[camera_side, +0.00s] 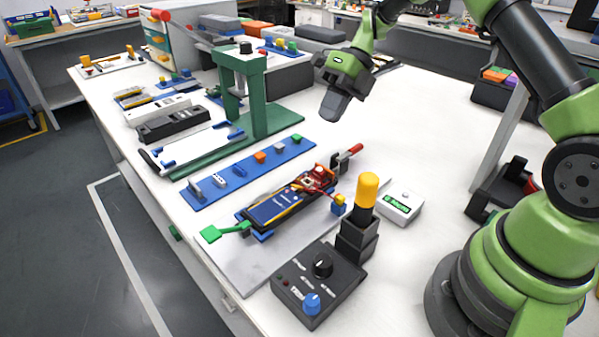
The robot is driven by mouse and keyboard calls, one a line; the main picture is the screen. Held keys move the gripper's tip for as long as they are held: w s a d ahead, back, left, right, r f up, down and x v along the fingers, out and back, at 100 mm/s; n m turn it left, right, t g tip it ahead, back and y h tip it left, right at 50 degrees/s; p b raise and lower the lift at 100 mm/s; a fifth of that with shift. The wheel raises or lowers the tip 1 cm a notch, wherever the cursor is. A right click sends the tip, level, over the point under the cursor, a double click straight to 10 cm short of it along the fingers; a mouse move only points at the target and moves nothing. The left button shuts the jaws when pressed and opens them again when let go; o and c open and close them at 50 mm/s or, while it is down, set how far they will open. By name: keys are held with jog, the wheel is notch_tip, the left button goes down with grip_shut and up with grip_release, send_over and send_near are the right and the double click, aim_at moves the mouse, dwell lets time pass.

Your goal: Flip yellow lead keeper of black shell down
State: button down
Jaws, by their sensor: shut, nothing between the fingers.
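My gripper (333,112) is shut and empty. It hangs in the air above the back middle of the white table, apart from everything on it. A long black shell-like case (172,124) lies at the left, beside a white one; I cannot make out a yellow keeper on it. A blue pouch cell (272,209) lies in a fixture at the front middle, with red and orange parts at its right end. A small yellow piece on a blue block (339,204) sits by that end. I cannot tell whether it is the lead keeper.
A green press (258,98) stands left of my gripper. A blue strip (250,168) with several small parts lies before it. A yellow-topped black post (367,195), a black control box (318,283) and a white meter (401,205) stand at the front right. The table's back right is clear.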

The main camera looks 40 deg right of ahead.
aim_at(298, 187)
jog(key=x, duration=1.3)
jog(key=shift+s+a+f, duration=0.1)
jog(key=shift+a+f, duration=0.1)
jog(key=shift+f, duration=0.1)
jog(key=shift+a+h, duration=0.2)
jog(key=shift+h, duration=0.5)
jog(key=shift+a+f+h, duration=0.1)
jog(key=shift+a+h, duration=0.2)
jog(key=shift+h, duration=0.5)
jog(key=shift+a+f, duration=0.6)
jog(key=shift+d, duration=0.15)
